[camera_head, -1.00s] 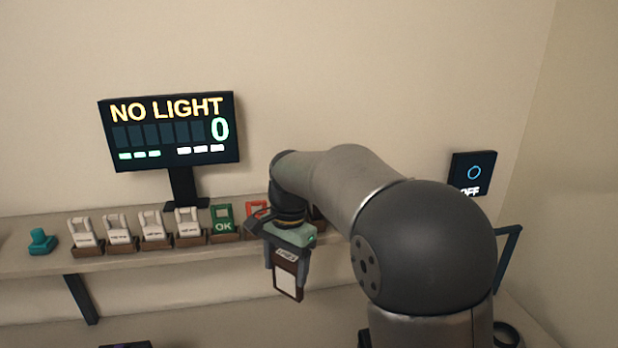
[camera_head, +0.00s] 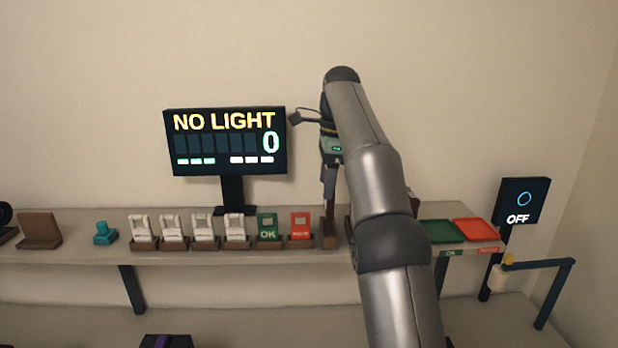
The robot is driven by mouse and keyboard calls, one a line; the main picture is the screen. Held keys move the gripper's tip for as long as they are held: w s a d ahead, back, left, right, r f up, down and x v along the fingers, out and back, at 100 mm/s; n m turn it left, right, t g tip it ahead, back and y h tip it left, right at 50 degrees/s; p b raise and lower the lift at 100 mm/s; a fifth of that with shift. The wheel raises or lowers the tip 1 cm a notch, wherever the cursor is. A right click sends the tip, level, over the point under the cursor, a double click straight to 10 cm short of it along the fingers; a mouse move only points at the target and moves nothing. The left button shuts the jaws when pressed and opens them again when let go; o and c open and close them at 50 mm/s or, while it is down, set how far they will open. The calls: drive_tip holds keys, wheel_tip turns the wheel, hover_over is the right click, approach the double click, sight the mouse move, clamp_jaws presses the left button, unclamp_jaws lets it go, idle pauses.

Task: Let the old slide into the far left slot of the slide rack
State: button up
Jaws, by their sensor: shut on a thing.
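My gripper (camera_head: 329,193) points down over the shelf, its fingers shut on the old slide (camera_head: 330,213). The slide is brown, turned edge-on to the camera and upright. Its lower edge meets or nearly meets a brown wooden block (camera_head: 331,242) on the shelf, which looks like the left end of the slide rack. I cannot tell whether the slide is inside a slot or just above it. My arm hides most of the rack's right part; a brown piece shows past the arm (camera_head: 413,202).
Green (camera_head: 440,231) and red (camera_head: 476,229) trays lie to the right. The monitor (camera_head: 225,140) reads NO LIGHT, 0; a switch panel (camera_head: 521,205) reads OFF.

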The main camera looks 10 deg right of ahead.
drive_tip(key=shift+w+d+f, duration=0.3)
drive_tip(key=shift+f, duration=0.6)
drive_tip(key=shift+f+b, duration=0.75)
drive_tip(key=shift+f, duration=0.4)
drive_tip(key=shift+a+p, duration=0.1)
drive_tip(key=shift+p, duration=0.6)
drive_tip(key=shift+f+b, duration=0.65)
drive_tip(key=shift+f, duration=0.75)
idle(0.8)
drive_tip(key=o, duration=1.1)
drive_tip(key=shift+c, duration=0.2)
